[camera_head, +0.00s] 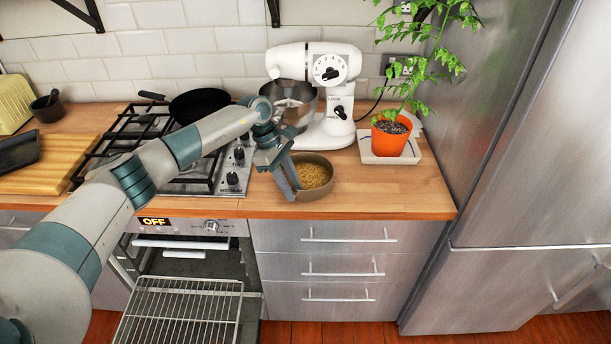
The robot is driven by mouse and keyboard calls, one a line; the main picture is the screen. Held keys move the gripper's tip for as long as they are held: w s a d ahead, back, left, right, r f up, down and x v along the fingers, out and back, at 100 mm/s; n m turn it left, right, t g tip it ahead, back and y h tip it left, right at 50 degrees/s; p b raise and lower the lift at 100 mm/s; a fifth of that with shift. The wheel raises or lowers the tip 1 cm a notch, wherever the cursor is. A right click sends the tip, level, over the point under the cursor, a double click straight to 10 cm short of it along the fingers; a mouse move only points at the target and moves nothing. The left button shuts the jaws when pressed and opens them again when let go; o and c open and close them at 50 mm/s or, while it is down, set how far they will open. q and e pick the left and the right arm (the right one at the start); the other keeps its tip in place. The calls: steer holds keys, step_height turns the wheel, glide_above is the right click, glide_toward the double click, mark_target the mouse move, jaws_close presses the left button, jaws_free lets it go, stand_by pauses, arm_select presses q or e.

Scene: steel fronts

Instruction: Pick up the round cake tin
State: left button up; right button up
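The round cake tin (320,191) is a grey-brown round pan with a golden, crumbly filling. It sits upright on the wooden counter, right of the hob and in front of the mixer. My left gripper (292,186) reaches in from the left, with its fingers pointing down at the tin's left edge. The fingers overlap the tin's left rim in the picture. I cannot tell whether they touch it or how far apart they are. The gripper hides the left part of the tin. My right gripper is not in view.
A white stand mixer (325,95) with a steel bowl stands behind the tin. A potted plant (390,137) on a white tray is to the right. A black pan (200,105) sits on the hob. The oven (180,300) is open below. Counter right of the tin is clear.

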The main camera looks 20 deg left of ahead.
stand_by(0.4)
arm_select(q)
jaws_close()
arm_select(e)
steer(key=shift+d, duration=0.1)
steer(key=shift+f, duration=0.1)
